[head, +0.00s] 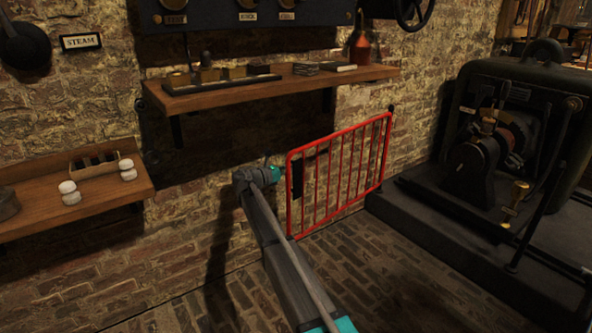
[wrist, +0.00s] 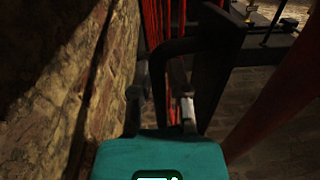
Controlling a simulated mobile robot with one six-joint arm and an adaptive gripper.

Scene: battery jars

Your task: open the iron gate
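The iron gate (head: 340,172) is a red frame with thin upright bars, standing between the brick wall and the machine's plinth in the head view. A black plate (head: 298,179) sits at its left edge. In the wrist view, red bars (wrist: 152,22) show at the top, with a black plate and bracket (wrist: 215,62) in front of them. My gripper (head: 277,174) is at the gate's left edge, close to the black plate. In the wrist view my gripper (wrist: 160,104) has its fingers apart, with a dark bar near or between them. Contact is unclear.
The brick wall (wrist: 50,70) is close on the left in the wrist view. A dark machine (head: 500,150) on a plinth stands right of the gate. Wooden shelves (head: 270,88) with small items are on the wall. The brick floor (head: 390,260) before the gate is clear.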

